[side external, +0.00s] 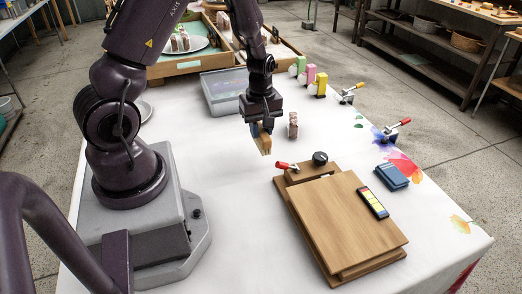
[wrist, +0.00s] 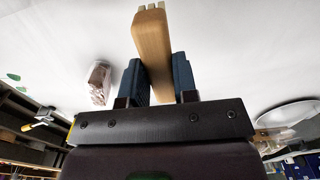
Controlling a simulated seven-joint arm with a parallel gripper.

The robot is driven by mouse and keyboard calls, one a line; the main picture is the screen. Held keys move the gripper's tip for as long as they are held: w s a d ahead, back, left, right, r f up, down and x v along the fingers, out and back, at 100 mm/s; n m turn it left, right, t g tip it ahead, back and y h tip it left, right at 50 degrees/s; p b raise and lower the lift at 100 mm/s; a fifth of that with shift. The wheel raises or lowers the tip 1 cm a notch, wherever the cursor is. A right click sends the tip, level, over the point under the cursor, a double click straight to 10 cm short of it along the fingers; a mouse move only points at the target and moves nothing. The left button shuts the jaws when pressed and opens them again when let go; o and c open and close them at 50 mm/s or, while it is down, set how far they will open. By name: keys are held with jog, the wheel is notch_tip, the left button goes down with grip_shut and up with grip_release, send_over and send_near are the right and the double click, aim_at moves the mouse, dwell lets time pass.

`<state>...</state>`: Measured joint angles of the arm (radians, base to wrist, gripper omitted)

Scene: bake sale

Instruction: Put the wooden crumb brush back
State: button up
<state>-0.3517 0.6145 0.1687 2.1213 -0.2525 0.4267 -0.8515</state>
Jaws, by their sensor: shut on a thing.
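The wooden crumb brush (side external: 264,144) is held in my gripper (side external: 261,126) above the white-covered table, left of the brown wrapped item. Its pale wooden body points down in the side view. In the wrist view the brush (wrist: 152,42) sits between the two dark blue fingers of my gripper (wrist: 159,80), with pale tufts at its far end. The fingers are shut on it. The tips of the brush look clear of the table in the side view, but the exact gap is hard to tell.
A brown wrapped item (side external: 293,125) stands close right of the brush. The cloth left of the board is clear.

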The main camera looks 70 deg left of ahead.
jog(key=shift+f, duration=2.6)
jog(key=o, duration=0.9)
jog(key=shift+f, duration=0.1)
